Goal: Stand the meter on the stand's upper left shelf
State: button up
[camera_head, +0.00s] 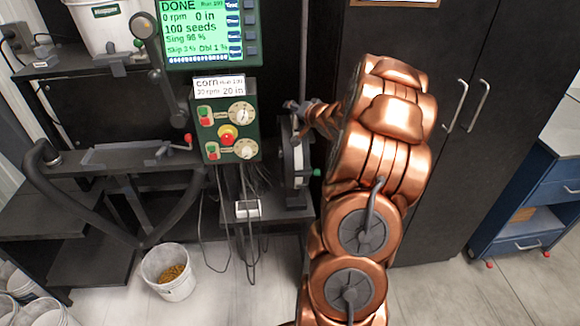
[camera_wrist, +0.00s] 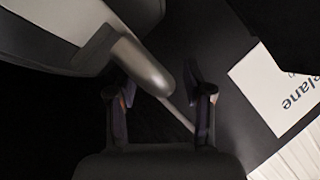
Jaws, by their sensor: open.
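The meter (camera_head: 299,162), a round grey-rimmed disc with a pale face, stands upright at the right of the black stand, low beside the control box. My gripper (camera_head: 303,112) is at its upper edge, partly hidden by my copper arm. In the wrist view a large grey rounded body, seemingly the meter (camera_wrist: 60,52), fills the upper left. A grey rounded bar reaches between the fingers of my gripper (camera_wrist: 160,88), which are apart and not closed on it. Contact cannot be told. The stand's upper left shelf (camera_head: 60,66) is black.
A white bucket (camera_head: 108,22) stands on or behind the upper left shelf. The green control box (camera_head: 228,145) and display (camera_head: 210,32) are left of my gripper, with cables hanging below. A bucket of seed (camera_head: 168,272) is on the floor. A black cabinet (camera_head: 475,60) stands right.

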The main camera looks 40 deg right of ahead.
jog(key=shift+w, duration=0.15)
grip_shut()
dwell(0.4)
jog(key=shift+f, duration=0.1)
